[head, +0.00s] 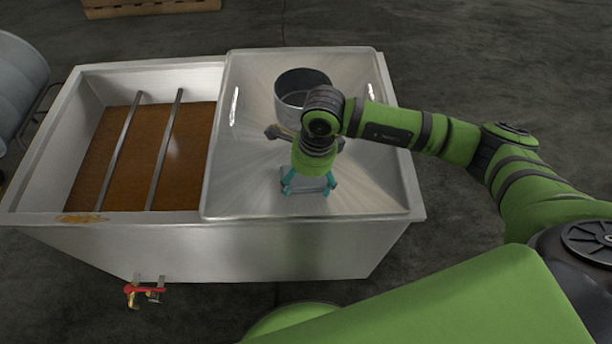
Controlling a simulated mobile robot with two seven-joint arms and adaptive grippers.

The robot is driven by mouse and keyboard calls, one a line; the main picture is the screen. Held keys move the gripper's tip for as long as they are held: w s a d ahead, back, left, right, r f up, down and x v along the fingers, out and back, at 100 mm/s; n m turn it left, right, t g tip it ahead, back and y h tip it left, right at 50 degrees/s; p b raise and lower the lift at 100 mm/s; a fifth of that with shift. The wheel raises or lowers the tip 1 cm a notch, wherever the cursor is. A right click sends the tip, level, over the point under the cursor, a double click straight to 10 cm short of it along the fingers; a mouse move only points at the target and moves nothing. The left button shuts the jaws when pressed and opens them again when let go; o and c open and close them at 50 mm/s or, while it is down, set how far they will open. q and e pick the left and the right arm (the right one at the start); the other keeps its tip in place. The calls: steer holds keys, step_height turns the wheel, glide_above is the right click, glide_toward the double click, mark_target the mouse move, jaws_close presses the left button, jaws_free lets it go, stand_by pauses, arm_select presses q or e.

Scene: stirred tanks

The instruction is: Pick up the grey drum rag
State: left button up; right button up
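The grey drum rag (309,187) appears as a small blue-grey patch on the metal lid over the right part of the tank. It is partly hidden under my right gripper (309,188), which points down at it from above. The teal fingers are spread apart, one at the left and one at the right of the rag. I cannot tell whether they touch it. My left gripper is not in the view.
An open metal pot (299,83) stands on the lid (245,180) behind my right wrist. A small grey object (276,132) is partly hidden by the wrist. The tank's open left side holds brown liquid (145,150) under two bars. A red-handled valve (133,290) sticks out in front.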

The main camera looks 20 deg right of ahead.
mark_target(309, 180)
steer(key=shift+r, duration=0.1)
stand_by(0.3)
steer(key=shift+r, duration=0.3)
steer(key=r, duration=0.1)
steer(key=d+r, duration=0.1)
steer(key=r, duration=0.1)
steer(key=shift+s+r+b, duration=0.15)
steer(key=shift+r+b, duration=0.15)
steer(key=shift+b, duration=0.1)
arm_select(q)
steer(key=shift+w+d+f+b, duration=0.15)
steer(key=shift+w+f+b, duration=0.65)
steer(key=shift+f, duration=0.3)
arm_select(e)
steer(key=shift+s+d+r, duration=1)
steer(key=shift+d+r, duration=0.1)
steer(key=shift+d, duration=0.4)
steer(key=shift+s+d+r, duration=0.95)
steer(key=shift+d+r, duration=0.15)
steer(key=shift+d, duration=0.35)
steer(key=shift+s+d+r, duration=1)
steer(key=shift+d+r, duration=0.1)
steer(key=shift+d, duration=0.4)
